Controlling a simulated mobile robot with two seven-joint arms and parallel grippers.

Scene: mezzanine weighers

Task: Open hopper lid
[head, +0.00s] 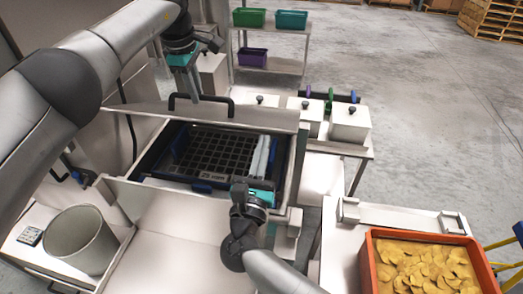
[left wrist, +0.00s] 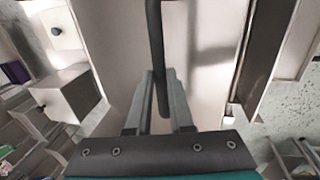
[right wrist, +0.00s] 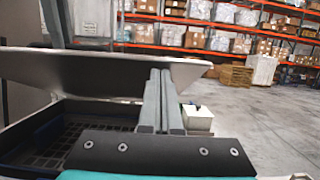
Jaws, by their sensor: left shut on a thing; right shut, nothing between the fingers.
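The hopper lid (head: 240,115) is a pale panel raised along the far side of the hopper, with the opening in front uncovered. In the right wrist view the lid (right wrist: 100,72) stands tilted above the opening. My left gripper (head: 193,92) is shut on the lid's black bar handle (head: 172,104). In the left wrist view the handle (left wrist: 155,45) runs between the fingers. The open hopper has a blue rim (head: 205,187) and a dark grid (head: 215,152) inside. My right gripper (head: 262,155) is shut and empty over the hopper's right part; its fingers (right wrist: 161,100) are together in its wrist view.
An orange crate (head: 371,262) of yellow chips stands at the lower right. A grey bucket (head: 80,240) is at the lower left. White lidded bins (head: 350,122) stand on a table right of the hopper. A rack (head: 290,67) with coloured bins is behind. Open floor lies right.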

